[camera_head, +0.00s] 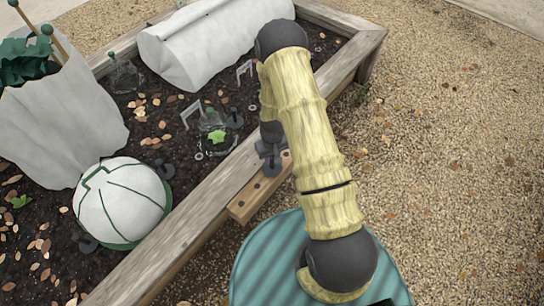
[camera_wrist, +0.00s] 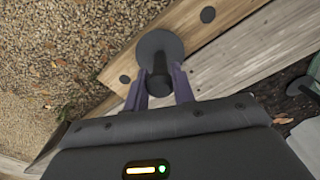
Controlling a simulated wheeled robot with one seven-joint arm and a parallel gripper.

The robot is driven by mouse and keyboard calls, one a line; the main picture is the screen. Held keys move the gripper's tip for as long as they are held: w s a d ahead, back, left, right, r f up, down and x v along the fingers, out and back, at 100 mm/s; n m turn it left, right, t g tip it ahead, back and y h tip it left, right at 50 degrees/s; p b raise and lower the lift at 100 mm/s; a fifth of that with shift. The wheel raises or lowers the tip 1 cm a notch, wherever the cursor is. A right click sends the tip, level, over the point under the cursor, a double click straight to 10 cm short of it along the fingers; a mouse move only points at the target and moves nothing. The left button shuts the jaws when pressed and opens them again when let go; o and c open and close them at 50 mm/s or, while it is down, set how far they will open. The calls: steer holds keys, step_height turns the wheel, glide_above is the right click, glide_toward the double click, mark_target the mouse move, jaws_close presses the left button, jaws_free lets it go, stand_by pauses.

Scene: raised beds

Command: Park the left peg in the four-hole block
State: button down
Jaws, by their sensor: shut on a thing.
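My gripper (camera_wrist: 159,84) is shut on a dark grey peg (camera_wrist: 160,47) with a wide round disc, between its two purple-grey fingers. The disc covers the middle of the wooden four-hole block (camera_wrist: 185,35) in the wrist view. I cannot tell whether the peg's tip is in a hole or above it. One dark hole shows on each side of the disc.
The timber rail (camera_head: 190,215) runs beside the block. Gravel (camera_head: 450,150) outside is open.

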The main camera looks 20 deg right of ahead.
steer(key=shift+f, duration=0.2)
steer(key=c, duration=1.1)
jaws_free()
step_height(320, 180, up, 17)
steer(key=p, duration=0.2)
steer(key=shift+r+p, duration=0.15)
steer(key=shift+p, duration=0.25)
